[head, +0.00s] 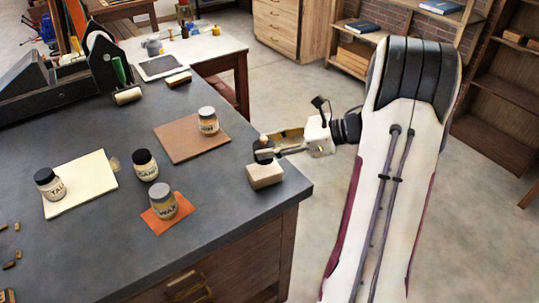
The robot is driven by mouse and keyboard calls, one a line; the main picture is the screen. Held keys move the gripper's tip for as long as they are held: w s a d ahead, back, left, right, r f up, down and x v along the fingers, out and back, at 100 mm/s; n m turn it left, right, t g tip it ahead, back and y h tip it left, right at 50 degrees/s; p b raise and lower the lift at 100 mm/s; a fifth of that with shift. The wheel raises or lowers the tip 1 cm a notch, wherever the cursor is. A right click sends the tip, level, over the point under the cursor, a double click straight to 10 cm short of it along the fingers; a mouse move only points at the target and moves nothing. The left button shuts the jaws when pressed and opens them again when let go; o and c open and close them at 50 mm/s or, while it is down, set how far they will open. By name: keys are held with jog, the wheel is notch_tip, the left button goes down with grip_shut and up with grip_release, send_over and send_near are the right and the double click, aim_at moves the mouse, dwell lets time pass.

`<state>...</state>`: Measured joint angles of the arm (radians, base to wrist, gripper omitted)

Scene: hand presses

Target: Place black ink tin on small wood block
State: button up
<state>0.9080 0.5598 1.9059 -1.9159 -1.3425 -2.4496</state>
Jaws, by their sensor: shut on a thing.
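The small pale wood block (264,176) sits on the dark bench top near its right edge. My gripper (265,150) reaches in from the right, just above and behind the block. It is shut on a small dark round thing (263,156), which looks like the black ink tin. The fingers partly hide the tin. The tin appears over the block's back edge; whether it touches the block I cannot tell.
Jars with dark or grey lids stand on the bench: one on a cream sheet (88,196), one on an orange square (148,222), one on a brown board (180,143), and one bare jar (145,165).

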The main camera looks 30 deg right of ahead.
jog(key=shift+f, duration=1.8)
jog(key=shift+f, duration=0.1)
jog(key=o, duration=1.3)
jog(key=shift+s+d+r, duration=0.1)
jog(key=shift+d+r, duration=0.05)
jog(key=shift+r, duration=0.05)
jog(key=v, duration=1.1)
jog(key=shift+s+d, duration=0.2)
jog(key=shift+s, duration=0.05)
jog(key=shift+w+r, duration=0.1)
jog(key=shift+r, duration=0.1)
